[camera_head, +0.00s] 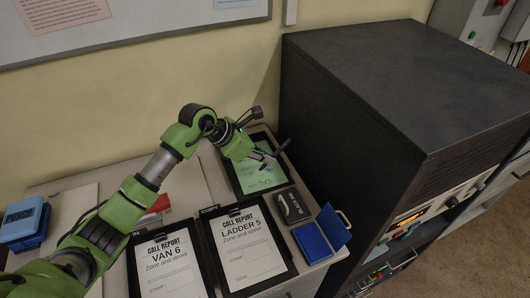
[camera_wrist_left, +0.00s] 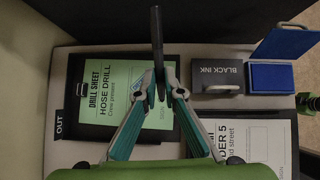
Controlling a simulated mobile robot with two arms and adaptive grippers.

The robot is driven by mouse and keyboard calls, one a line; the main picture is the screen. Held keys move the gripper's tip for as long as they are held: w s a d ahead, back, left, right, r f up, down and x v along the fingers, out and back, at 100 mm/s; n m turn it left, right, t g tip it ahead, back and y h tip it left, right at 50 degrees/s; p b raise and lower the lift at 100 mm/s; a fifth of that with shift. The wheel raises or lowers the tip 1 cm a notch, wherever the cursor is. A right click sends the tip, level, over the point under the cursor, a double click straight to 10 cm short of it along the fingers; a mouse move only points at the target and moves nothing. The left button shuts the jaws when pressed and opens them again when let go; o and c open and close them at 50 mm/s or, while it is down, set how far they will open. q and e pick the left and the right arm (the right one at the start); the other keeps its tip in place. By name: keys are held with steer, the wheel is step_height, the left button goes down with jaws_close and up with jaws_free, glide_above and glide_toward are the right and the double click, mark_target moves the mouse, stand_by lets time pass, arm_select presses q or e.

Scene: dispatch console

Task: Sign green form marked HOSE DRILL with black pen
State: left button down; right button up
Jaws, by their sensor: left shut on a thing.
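The green form marked HOSE DRILL (camera_wrist_left: 112,100) lies on a black clipboard (camera_wrist_left: 75,115); in the head view the form (camera_head: 252,181) is at the back, beside the dark cabinet. My left gripper (camera_wrist_left: 160,82) is shut on the black pen (camera_wrist_left: 157,40), over the right part of the form near the word SIGN. In the head view the left gripper (camera_head: 262,156) hangs over the form with the pen (camera_head: 282,147) tilted. I cannot tell whether the pen tip touches the paper, as the fingers hide part of it.
A BLACK INK box (camera_head: 292,206) and an open blue ink pad (camera_head: 312,242) stand beside the form. Clipboards marked VAN 6 (camera_head: 168,262) and LADDER 5 (camera_head: 243,240) lie in front. A tall dark cabinet (camera_head: 345,110) blocks the right side. A blue box (camera_head: 22,222) sits far left.

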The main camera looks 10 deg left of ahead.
mark_target(262, 168)
arm_select(q)
step_height(262, 168, down, 2)
steer(key=shift+w+d+f+b, duration=0.1)
steer(key=shift+f+b, duration=0.05)
steer(key=shift+b, duration=0.45)
steer(key=shift+f+b, duration=0.95)
steer(key=shift+f, duration=0.7)
steer(key=shift+f+b, duration=0.35)
steer(key=shift+f, duration=0.05)
steer(key=shift+w+d, duration=0.1)
steer(key=shift+w+d+b, duration=0.2)
steer(key=shift+w+b, duration=0.1)
steer(key=shift+b, duration=0.15)
steer(key=shift+d, duration=0.1)
